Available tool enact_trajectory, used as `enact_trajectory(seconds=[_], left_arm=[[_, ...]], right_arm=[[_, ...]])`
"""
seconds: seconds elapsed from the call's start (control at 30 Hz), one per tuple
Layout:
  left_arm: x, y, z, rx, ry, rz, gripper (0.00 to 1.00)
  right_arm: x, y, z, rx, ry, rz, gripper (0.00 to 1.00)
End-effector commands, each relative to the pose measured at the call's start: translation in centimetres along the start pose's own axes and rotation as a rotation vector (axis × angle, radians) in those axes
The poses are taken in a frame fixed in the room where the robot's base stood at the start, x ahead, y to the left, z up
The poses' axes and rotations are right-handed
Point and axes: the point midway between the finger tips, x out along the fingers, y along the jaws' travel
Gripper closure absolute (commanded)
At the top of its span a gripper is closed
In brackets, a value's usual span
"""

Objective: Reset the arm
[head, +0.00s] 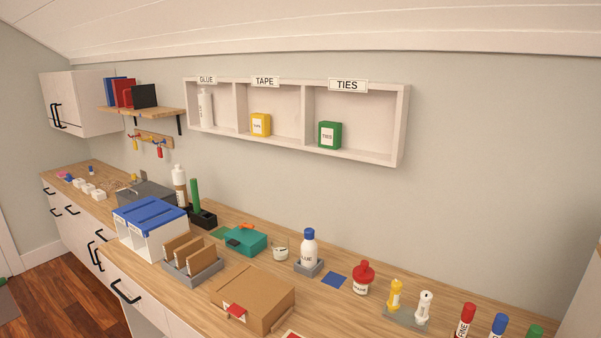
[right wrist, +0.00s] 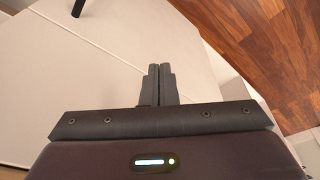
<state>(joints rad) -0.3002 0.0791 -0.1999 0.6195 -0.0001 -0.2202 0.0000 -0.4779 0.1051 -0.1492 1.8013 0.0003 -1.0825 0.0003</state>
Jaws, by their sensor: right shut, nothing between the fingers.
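My right gripper (right wrist: 159,68) shows in the right wrist view with its two dark fingers together, shut and empty. It is in front of pale cabinet fronts (right wrist: 110,70), with a dark handle (right wrist: 78,8) at the top left. Whether it touches the cabinet cannot be told. Neither arm and neither gripper shows in the head view. My left gripper is not in view.
A wooden counter (head: 240,262) runs along the wall, crowded with a cardboard box (head: 262,290), a teal case (head: 246,242), a glue bottle (head: 309,250) and other items. A labelled wall shelf (head: 400,125) hangs above. Wooden floor (right wrist: 275,60) is clear.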

Motion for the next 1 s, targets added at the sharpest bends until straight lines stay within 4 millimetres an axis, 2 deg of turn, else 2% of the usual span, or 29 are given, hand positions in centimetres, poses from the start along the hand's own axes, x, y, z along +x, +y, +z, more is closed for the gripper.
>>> enact_trajectory(seconds=[0.03, 0.17, 0.2, 0.27, 0.3, 0.43, 0.5, 0.6, 0.7, 0.8, 1.0], left_arm=[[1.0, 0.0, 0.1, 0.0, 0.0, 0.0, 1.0], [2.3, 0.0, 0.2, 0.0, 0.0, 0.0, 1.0], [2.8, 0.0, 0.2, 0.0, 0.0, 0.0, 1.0], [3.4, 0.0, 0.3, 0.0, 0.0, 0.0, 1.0], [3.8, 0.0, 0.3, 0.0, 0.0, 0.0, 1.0], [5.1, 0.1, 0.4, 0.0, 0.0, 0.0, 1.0], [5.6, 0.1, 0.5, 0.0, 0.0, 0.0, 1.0], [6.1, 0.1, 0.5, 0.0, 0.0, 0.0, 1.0], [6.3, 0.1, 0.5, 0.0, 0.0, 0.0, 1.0], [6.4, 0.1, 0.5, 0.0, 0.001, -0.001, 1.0], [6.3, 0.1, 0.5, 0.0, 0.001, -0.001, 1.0]], right_arm=[[3.6, -0.1, 1.8, -0.002, -0.019, -0.002, 1.0], [10.8, -0.4, 6.4, -0.008, -0.047, -0.005, 1.0], [13.0, -0.5, 8.3, -0.01, -0.057, -0.006, 1.0], [16.1, -0.7, 11.1, -0.013, -0.07, -0.007, 1.0], [17.9, -0.8, 13.1, -0.016, -0.079, -0.009, 1.0], [22.7, -0.9, 19.8, -0.022, -0.107, -0.011, 1.0], [24.3, -1.0, 22.9, -0.026, -0.118, -0.012, 1.0], [25.6, -1.0, 26.4, -0.029, -0.13, -0.013, 1.0], [26.2, -0.9, 28.5, -0.032, -0.137, -0.013, 1.0], [26.3, -0.9, 29.4, -0.033, -0.139, -0.014, 1.0], [26.2, -0.9, 29.5, -0.033, -0.139, -0.014, 1.0]])
